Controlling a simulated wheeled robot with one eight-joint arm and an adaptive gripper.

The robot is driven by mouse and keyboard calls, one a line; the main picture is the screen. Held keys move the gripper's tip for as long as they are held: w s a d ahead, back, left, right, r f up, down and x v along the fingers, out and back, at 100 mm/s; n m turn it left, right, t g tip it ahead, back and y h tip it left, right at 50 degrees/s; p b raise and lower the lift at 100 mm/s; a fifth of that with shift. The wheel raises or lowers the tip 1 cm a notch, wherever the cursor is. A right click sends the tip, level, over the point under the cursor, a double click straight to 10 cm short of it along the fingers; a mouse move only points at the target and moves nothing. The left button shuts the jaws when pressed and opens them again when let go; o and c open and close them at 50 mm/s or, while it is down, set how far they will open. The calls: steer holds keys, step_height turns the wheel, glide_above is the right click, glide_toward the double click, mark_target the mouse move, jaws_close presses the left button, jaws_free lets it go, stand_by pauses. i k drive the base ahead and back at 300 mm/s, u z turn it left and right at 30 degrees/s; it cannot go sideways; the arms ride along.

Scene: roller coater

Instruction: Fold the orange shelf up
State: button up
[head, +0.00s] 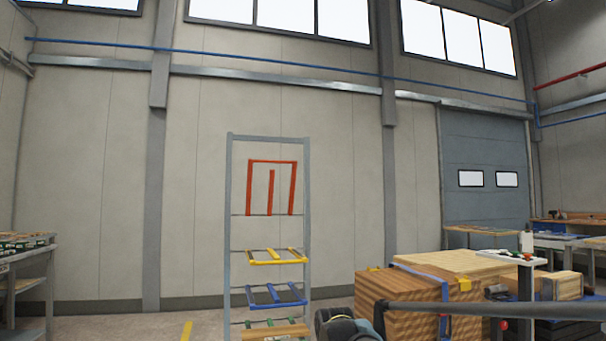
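The orange shelf (272,162) is the top one on a tall grey rack (228,235), left of centre in the head view. It stands upright, with its outer bar at the top and its lower ends at a crossbar of the rack. A middle slat hangs inside its frame. A yellow shelf (278,261), a blue shelf (277,302) and a shelf with green parts stick out flat below it. I can make out no gripper fingers. A dark rounded part at the bottom edge may belong to my arm.
Wooden boxes (434,283) stand right of the rack, behind a dark grey bar (490,309) crossing the lower right. Worktables stand at the far left (28,260) and far right. The wall around the upper rack is clear.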

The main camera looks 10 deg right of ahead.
mark_target(294, 164)
steer(key=z, duration=0.8)
steer(key=i, duration=1.05)
steer(key=z, duration=0.2)
steer(key=k, duration=0.55)
steer(key=u, duration=0.2)
